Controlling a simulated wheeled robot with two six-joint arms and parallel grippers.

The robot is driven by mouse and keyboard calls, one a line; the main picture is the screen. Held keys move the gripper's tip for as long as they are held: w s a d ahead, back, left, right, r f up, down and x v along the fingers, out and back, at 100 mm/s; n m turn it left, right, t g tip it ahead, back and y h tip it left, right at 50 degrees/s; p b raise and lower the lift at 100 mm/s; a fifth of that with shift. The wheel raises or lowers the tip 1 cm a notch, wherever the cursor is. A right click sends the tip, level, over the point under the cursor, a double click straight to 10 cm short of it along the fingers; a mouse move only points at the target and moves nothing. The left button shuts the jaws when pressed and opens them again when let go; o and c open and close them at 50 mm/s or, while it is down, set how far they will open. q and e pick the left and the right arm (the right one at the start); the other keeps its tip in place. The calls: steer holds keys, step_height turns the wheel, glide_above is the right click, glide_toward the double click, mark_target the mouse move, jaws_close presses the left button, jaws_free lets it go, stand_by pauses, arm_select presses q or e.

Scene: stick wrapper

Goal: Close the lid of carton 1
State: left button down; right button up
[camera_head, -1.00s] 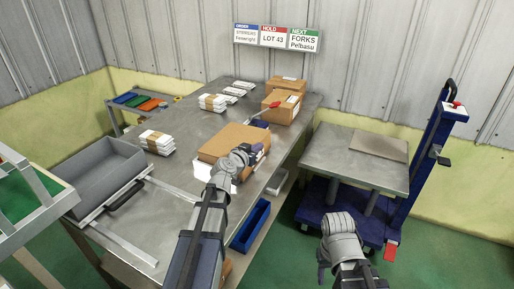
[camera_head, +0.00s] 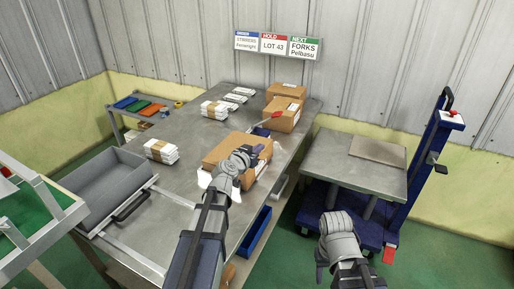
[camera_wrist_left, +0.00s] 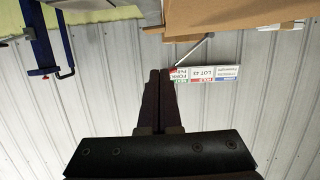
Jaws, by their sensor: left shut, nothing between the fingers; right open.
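A brown carton (camera_head: 224,150) sits on the metal table, close to my left gripper. Its top looks covered by a brown panel, but my wrist hides part of it. I cannot tell whether the lid is fully down. No number is readable on it. My left gripper (camera_head: 265,149) is at the carton's right side in the head view, shut and empty. In the left wrist view its fingertips (camera_wrist_left: 160,72) are together, with brown cardboard (camera_wrist_left: 245,14) beyond them. I cannot tell whether they touch the carton. My right arm is low at the right; its fingers are hidden.
White bundles (camera_head: 161,151) lie at the left near a grey tray (camera_head: 95,185). A lift cart (camera_head: 352,165) with a flat board (camera_head: 378,150) stands right.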

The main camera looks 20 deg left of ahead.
arm_select(q)
steer(key=p+v, duration=0.1)
steer(key=v, duration=0.7)
steer(key=shift+s+p, duration=0.35)
steer(key=shift+s, duration=0.05)
steer(key=s+d+f+m+g+h+p, duration=0.2)
steer(key=s+d+g, duration=0.15)
steer(key=d, duration=0.45)
steer(key=s+d+f+m+g+h+p, duration=0.1)
steer(key=s+d+f+g+p, duration=0.2)
steer(key=d, duration=0.6)
steer(key=s+d+f+g+y+p, duration=0.1)
steer(key=s+g+y+p, duration=0.1)
steer(key=s, duration=0.5)
steer(key=s+d+f+g+y+p, duration=0.1)
steer(key=s+g+y+p, duration=0.1)
steer(key=s+g+y, duration=0.2)
steer(key=s+g, duration=0.3)
steer(key=s, duration=0.1)
steer(key=shift+s+d+f+n+y, duration=0.15)
steer(key=shift+s+d+n+y, duration=0.1)
steer(key=shift+d+n+y, duration=0.15)
